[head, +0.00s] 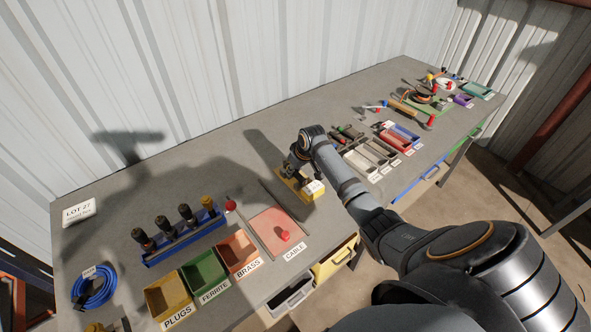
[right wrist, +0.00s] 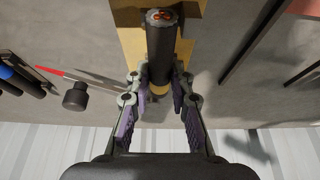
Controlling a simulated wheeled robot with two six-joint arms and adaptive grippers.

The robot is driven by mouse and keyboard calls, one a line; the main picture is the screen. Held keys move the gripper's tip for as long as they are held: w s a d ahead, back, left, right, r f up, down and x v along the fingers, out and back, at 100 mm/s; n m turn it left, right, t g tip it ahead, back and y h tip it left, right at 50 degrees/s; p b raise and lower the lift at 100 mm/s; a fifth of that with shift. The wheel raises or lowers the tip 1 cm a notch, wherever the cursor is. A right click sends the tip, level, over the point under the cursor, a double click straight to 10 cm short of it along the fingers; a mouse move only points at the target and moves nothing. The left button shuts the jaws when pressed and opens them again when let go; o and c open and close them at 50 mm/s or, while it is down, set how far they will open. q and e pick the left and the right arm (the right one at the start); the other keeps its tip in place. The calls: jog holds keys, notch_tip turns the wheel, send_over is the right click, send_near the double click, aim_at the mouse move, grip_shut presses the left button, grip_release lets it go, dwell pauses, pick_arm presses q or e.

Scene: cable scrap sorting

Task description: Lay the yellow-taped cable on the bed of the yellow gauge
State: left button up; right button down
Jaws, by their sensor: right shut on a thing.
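The yellow gauge (head: 312,193) stands near the middle of the bench in the head view, with a white label on its front. My right gripper (head: 297,167) is down at the gauge and partly hides it. In the right wrist view my right gripper (right wrist: 161,88) is shut on a thick black cable (right wrist: 162,48). The cable's cut end shows copper cores. The cable lies in line with the yellow gauge (right wrist: 132,45) behind it. Whether it touches the bed, I cannot tell. My left gripper is not in view.
Left of the gauge are a pink CABLE tray (head: 272,226), a BRASS bin (head: 236,250), a green FERRITE bin (head: 204,272) and a yellow PLUGS bin (head: 166,297). A blue rack (head: 185,240) stands behind them. Several small trays (head: 360,162) lie to the right.

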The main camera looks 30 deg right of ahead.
jog(key=shift+w+a+f, duration=0.15)
jog(key=shift+f, duration=0.1)
jog(key=c, duration=1.2)
grip_release()
jog(key=shift+o, duration=0.5)
jog(key=shift+w+f, duration=0.15)
jog(key=shift+w, duration=0.05)
jog(key=shift+r, duration=0.2)
jog(key=shift+r, duration=0.2)
notch_tip(320, 180, up, 6)
jog(key=p, duration=0.8)
jog(key=shift+r, duration=0.15)
jog(key=shift+s, duration=0.1)
